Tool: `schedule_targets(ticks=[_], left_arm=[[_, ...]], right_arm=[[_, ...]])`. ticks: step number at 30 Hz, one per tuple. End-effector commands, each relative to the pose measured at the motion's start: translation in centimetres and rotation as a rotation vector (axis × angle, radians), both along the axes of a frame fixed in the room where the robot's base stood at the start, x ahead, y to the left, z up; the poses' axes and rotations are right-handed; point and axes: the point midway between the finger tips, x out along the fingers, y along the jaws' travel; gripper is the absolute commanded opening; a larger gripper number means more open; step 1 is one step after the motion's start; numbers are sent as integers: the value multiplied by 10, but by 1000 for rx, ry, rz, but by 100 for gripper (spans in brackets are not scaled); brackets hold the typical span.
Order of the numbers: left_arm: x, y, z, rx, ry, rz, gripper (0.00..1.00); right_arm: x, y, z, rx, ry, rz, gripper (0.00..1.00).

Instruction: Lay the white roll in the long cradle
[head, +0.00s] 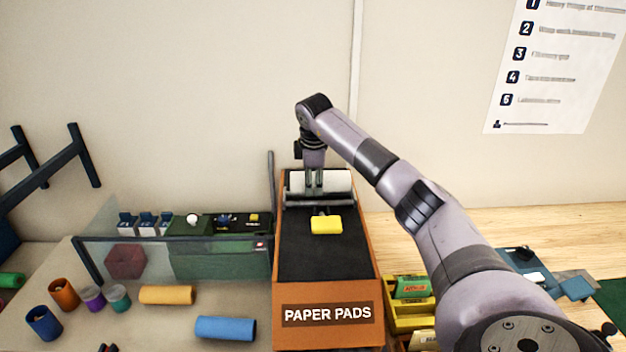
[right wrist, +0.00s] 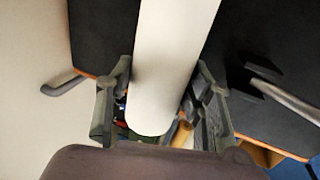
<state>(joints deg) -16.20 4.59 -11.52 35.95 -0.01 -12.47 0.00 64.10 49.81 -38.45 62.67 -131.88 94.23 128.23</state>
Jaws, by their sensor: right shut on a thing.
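The white roll (head: 339,181) lies crosswise at the far end of the black-topped orange box marked PAPER PADS. My right gripper (head: 314,187) points down over the roll and is shut on it near its middle. In the right wrist view the roll (right wrist: 172,60) runs between the two fingers of my gripper (right wrist: 158,98). A grey metal bar (head: 345,202) lies just in front of the roll; I cannot tell whether it belongs to the long cradle, or whether the roll rests on anything. My left gripper is not in view.
A yellow block (head: 327,225) sits on the black top of the orange box (head: 330,337). A clear panel (head: 125,262), an orange roll (head: 167,295) and a blue roll (head: 226,328) are to the left. A yellow tray (head: 402,322) stands at the right, beside my arm.

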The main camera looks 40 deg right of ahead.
Motion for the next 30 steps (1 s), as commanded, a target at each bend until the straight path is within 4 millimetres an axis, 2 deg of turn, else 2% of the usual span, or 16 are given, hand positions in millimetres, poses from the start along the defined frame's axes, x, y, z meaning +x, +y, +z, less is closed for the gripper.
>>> schedule_targets(ticks=[3,8,26,27,30], left_arm=[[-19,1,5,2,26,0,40],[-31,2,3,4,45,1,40],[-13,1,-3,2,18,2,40],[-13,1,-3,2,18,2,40],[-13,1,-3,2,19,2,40]], right_arm=[[0,0,-11,0,0,1,13],[0,0,-13,0,-3,1,13],[0,0,-25,-1,-2,1,13],[0,0,-26,0,0,1,48],[0,0,-26,0,0,1,55]])
